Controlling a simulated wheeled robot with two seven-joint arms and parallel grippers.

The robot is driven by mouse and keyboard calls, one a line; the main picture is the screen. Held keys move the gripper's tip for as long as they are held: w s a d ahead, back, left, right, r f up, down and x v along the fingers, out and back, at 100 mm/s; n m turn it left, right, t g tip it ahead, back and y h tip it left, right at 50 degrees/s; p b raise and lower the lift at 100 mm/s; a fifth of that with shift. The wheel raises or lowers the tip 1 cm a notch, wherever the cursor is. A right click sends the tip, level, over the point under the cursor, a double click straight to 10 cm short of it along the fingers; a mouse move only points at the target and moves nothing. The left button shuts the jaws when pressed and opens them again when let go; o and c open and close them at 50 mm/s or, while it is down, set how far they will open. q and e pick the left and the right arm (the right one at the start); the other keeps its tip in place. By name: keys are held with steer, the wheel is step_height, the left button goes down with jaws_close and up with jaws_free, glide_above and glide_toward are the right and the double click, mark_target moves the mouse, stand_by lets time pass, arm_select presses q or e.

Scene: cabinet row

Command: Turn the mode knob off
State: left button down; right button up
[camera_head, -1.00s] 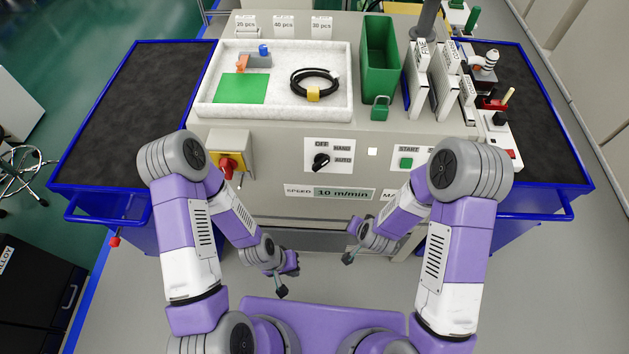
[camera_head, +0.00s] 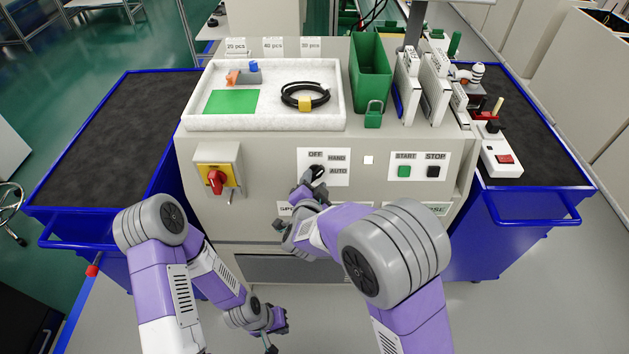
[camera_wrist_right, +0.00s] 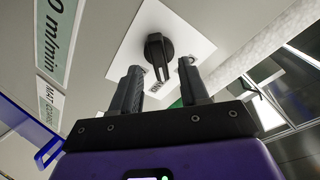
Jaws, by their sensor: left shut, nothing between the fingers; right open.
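The black mode knob (camera_head: 318,172) sits on a white plate (camera_head: 335,180) marked OFF, HAND and AUTO on the front panel. Its handle looks slanted; I cannot tell surely which label it points to. My right gripper (camera_head: 305,190) is just in front of and below the knob. In the right wrist view the knob (camera_wrist_right: 158,50) shows beyond and between the two open fingers (camera_wrist_right: 161,88), apparently not touching. My left gripper (camera_head: 272,328) is shut and empty, low in front of the cabinet, away from the panel.
A red and yellow switch (camera_head: 217,181) is left of the plate. START (camera_head: 404,171) and STOP (camera_head: 433,171) buttons are to its right. A white tray (camera_head: 195,122) and green bin (camera_head: 371,70) stand on top. My right arm hides part of the speed label.

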mark_target(316, 174)
steer(key=shift+x, duration=1.5)
jaws_close()
